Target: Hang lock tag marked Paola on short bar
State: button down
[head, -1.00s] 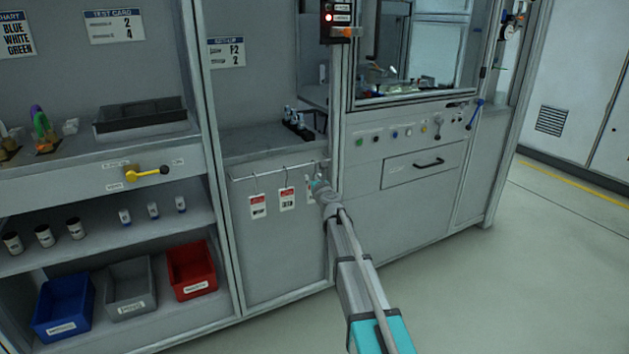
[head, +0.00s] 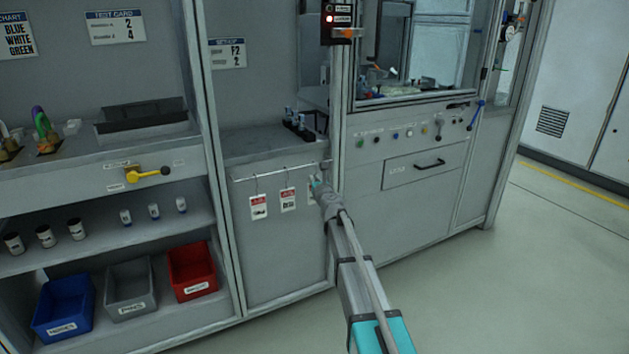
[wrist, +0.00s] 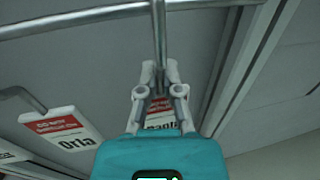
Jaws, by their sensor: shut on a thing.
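My gripper (wrist: 160,78) is shut on the hook wire of a red and white tag (wrist: 165,112) whose partly hidden name looks like "Paola". In the head view, my gripper (head: 317,182) is near the right end of a thin horizontal bar (head: 270,172) on the cabinet front. The bar (wrist: 90,16) crosses the top of the wrist view. The held wire reaches up to it; I cannot tell if it hooks over it. A tag marked "Orla" (wrist: 75,140) hangs to the left.
Two red and white tags, one further left (head: 259,207) and one nearer (head: 288,199), hang from the bar. A cabinet post (head: 341,130) stands right of my gripper. A grey counter (head: 255,143) lies above the bar.

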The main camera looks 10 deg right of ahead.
jog(key=shift+r+p, duration=1)
dwell(0.6)
jog(key=shift+s+d, duration=0.1)
jog(key=shift+s, duration=0.1)
dwell(0.5)
jog(key=s+d, duration=0.3)
jog(key=s, duration=0.8)
jog(key=shift+d, duration=0.3)
dwell(2.0)
dwell(0.5)
